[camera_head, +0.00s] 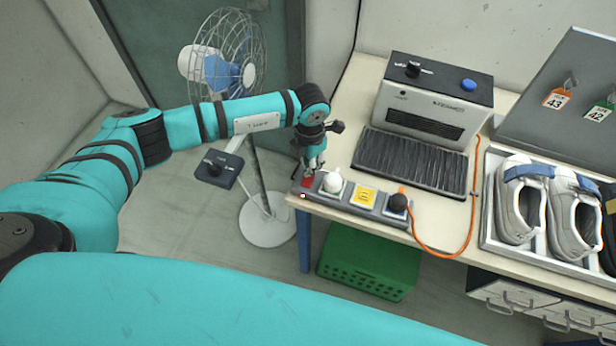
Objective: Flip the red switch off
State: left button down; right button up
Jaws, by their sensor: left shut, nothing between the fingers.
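The red switch (307,182) sits at the left end of a grey power strip (378,210) along the table's front left edge. My left gripper (311,170) is shut with nothing between its fingers. Its fingertips point down right at the red switch and partly cover it; I cannot tell whether they touch it or which way the switch is tipped. A small light (303,196) shows on the strip in front of the switch. My right gripper is not in view.
A grey machine (434,100) stands behind. A tray of white shoes (522,205) is at right. A fan (222,65) and green crate (370,262) are on the floor.

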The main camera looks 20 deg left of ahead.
aim_at(309, 177)
pick_arm(q)
jog(key=shift+s+f+b, duration=0.1)
jog(key=shift+f+b, duration=1.35)
jog(key=shift+f, duration=0.2)
dwell(0.9)
jog(key=shift+r, duration=0.2)
jog(key=shift+r+p, duration=2.25)
jog(key=shift+r, duration=1.15)
